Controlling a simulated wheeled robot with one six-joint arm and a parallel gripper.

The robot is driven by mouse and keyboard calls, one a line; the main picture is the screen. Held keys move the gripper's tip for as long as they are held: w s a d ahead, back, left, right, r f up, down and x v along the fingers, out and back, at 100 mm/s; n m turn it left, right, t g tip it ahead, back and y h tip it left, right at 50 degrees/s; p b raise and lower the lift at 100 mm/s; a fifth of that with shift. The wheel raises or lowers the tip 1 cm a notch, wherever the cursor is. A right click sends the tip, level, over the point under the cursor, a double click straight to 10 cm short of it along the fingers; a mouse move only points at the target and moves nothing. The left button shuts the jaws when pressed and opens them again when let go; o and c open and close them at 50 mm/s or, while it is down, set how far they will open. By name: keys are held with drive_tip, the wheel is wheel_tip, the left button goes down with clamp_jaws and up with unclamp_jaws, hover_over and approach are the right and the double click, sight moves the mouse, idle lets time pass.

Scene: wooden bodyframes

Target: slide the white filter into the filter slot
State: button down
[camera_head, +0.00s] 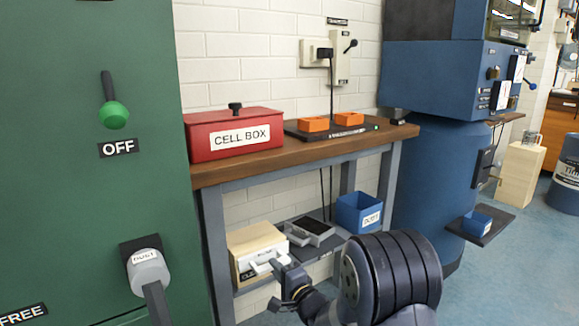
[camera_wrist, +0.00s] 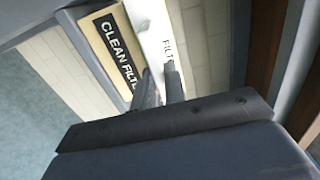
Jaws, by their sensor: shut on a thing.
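The white filter (camera_wrist: 150,22), with a label that begins "FILT", stands between my gripper's fingers in the wrist view. My gripper (camera_wrist: 160,90) is shut on it. In the head view my gripper (camera_head: 276,266) is at the front of the lower shelf, and a small white part of the filter (camera_head: 264,263) shows at its fingers. The cream clean-filter box (camera_head: 250,240) is right behind them; its label (camera_wrist: 118,45) shows in the wrist view. I cannot tell whether the filter is clear of this box. I cannot make out the filter slot in either view.
The lower shelf also holds a grey unit with a dark top (camera_head: 310,230) and a blue bin (camera_head: 358,212). Above is the wooden bench top (camera_head: 290,160) with a red cell box (camera_head: 235,120). A green cabinet (camera_head: 90,190) stands left, a blue machine (camera_head: 435,180) right.

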drive_tip(key=shift+s+d, duration=0.15)
drive_tip(key=shift+s, duration=0.05)
drive_tip(key=v, duration=1.1)
drive_tip(key=shift+s+d, duration=0.2)
drive_tip(key=shift+s, duration=0.05)
idle(1.3)
drive_tip(key=shift+r, duration=0.1)
